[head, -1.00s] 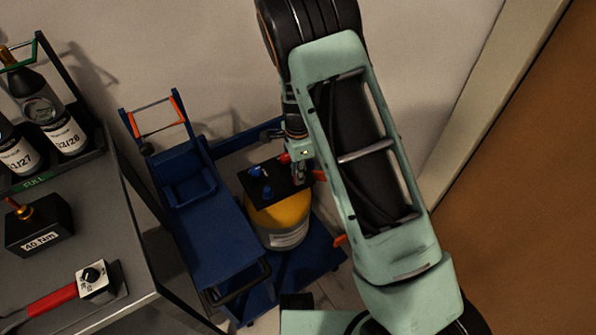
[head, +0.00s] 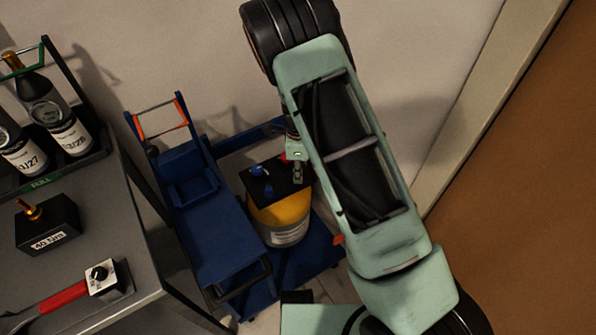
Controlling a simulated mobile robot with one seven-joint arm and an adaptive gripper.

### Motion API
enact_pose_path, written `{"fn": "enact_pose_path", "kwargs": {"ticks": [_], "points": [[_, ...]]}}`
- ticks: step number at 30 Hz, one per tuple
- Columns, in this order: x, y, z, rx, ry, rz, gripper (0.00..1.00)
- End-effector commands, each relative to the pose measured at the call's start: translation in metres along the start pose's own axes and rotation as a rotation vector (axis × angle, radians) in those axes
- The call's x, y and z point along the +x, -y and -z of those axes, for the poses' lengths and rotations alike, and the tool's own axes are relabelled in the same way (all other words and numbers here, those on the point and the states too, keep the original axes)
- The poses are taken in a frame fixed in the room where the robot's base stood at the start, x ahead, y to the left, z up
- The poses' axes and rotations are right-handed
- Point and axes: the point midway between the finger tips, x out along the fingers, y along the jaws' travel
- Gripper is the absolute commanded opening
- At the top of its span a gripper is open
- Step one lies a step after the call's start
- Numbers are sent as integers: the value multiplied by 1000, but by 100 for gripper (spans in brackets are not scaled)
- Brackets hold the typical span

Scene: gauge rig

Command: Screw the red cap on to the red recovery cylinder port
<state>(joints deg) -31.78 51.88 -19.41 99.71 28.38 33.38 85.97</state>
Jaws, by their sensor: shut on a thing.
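The yellow recovery cylinder (head: 284,218) stands on the blue cart, with a dark plate (head: 264,184) on top that carries blue fittings (head: 262,171). My gripper (head: 298,172) is over the right part of this plate, partly hidden by my arm. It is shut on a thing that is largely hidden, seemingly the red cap. A small red patch (head: 286,156) shows at the left of the gripper; I cannot tell whether it is the cap or the red port. Contact between cap and port cannot be made out.
The blue cart (head: 215,235) has an upright handle at the back left. On the grey bench at left are labelled bottles (head: 62,128) in a rack, a black block (head: 48,228) and a red-handled tool (head: 62,298). A wall lies behind and a brown panel (head: 530,200) at right.

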Motion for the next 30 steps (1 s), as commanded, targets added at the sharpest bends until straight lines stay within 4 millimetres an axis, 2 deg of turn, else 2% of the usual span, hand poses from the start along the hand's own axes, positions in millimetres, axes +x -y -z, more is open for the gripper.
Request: {"fn": "enact_pose_path", "kwargs": {"ticks": [6, 15, 16, 18, 19, 25, 30], "points": [[-4, 5, -2, 109, 3, 12, 1], [-3, 5, -1, 135, 3, 13, 1], [-3, 5, -1, 135, 3, 13, 16], [-3, 5, -1, 135, 3, 13, 24], [-3, 5, -1, 135, 2, 12, 26], [-1, 3, 0, 134, 0, 6, 28], [-1, 2, 0, 134, 0, 4, 46]]}}
